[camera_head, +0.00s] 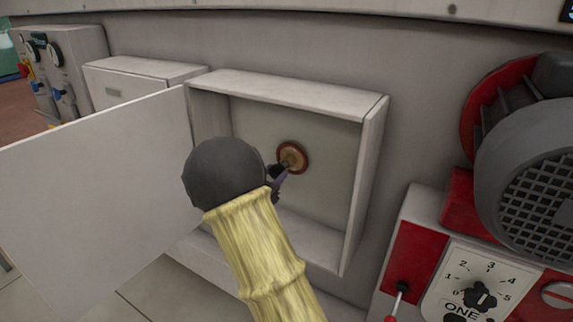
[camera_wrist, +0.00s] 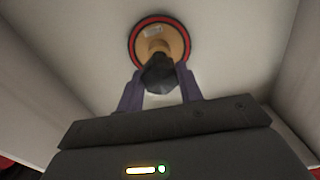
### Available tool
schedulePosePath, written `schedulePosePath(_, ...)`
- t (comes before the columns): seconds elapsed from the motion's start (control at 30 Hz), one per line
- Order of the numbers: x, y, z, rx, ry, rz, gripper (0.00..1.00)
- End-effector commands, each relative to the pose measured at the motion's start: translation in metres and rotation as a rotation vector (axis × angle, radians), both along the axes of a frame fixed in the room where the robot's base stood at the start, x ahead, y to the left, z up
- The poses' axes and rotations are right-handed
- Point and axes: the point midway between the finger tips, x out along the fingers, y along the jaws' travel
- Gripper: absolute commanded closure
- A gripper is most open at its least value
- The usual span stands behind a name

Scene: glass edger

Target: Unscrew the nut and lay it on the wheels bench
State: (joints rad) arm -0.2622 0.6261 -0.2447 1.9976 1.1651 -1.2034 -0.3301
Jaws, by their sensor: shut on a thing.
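The nut (camera_wrist: 160,73) is a dark, faceted piece at the centre of a round wheel (camera_wrist: 176,36) with a tan face and a red rim. My gripper (camera_wrist: 160,82) is shut on the nut, with one purple finger on each side of it. In the head view the wheel (camera_head: 294,157) sits at the back of an open white box, and my gripper (camera_head: 279,176) reaches in to its centre. The nut's contact with the shaft is hidden, so I cannot tell whether it is still threaded. The wheels bench is not recognisable in either view.
The open box (camera_head: 375,160) has walls close around my gripper, and its door (camera_head: 95,195) stands swung out to the left. A motor (camera_head: 535,165) and a control panel with a dial (camera_head: 480,297) stand at the right. A closed box (camera_head: 125,85) is at the left.

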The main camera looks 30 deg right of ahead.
Motion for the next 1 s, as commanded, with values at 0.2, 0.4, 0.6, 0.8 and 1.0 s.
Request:
schedulePosePath(0.2,-0.005,0.008,0.001,0.001,-0.002,0.000,0.91)
schedulePosePath(0.4,-0.009,0.015,0.001,0.000,-0.001,0.001,0.91)
schedulePosePath(0.6,-0.012,0.019,0.000,0.001,-0.001,0.000,0.91)
schedulePosePath(0.8,-0.012,0.019,0.000,0.001,-0.001,0.000,0.92)
schedulePosePath(1.0,-0.015,0.024,0.000,0.002,-0.001,0.000,0.92)
